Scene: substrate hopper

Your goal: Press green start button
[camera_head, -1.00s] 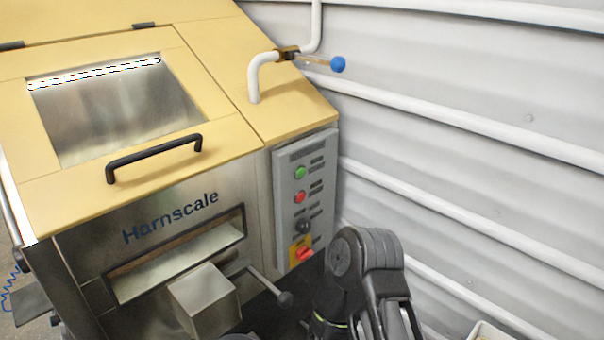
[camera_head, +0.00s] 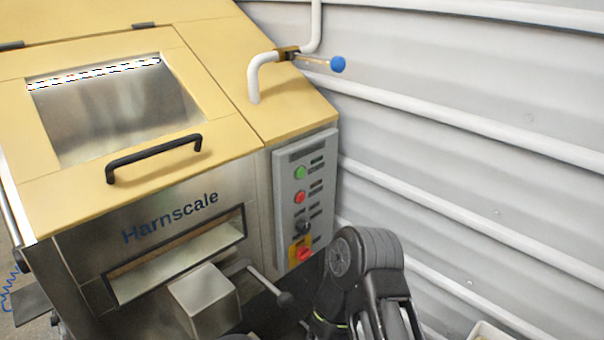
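The green start button (camera_head: 300,172) is at the top of a grey control panel (camera_head: 287,212) on the right part of the hopper's front. A red button (camera_head: 299,197) sits below it, then a dark knob (camera_head: 303,227) and a red switch on a yellow plate (camera_head: 304,253). The green button is in plain view with nothing touching it. A dark jointed part of my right arm shows at the bottom, right of and below the panel. Neither gripper's fingertips show.
The steel hopper (camera_head: 85,262) has a yellow lid with a black handle (camera_head: 153,158) and a window. A lever with a dark knob (camera_head: 285,299) sticks out at the front. A white pipe with a blue-knobbed valve (camera_head: 338,64) rises above. A corrugated wall (camera_head: 480,150) closes the right side.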

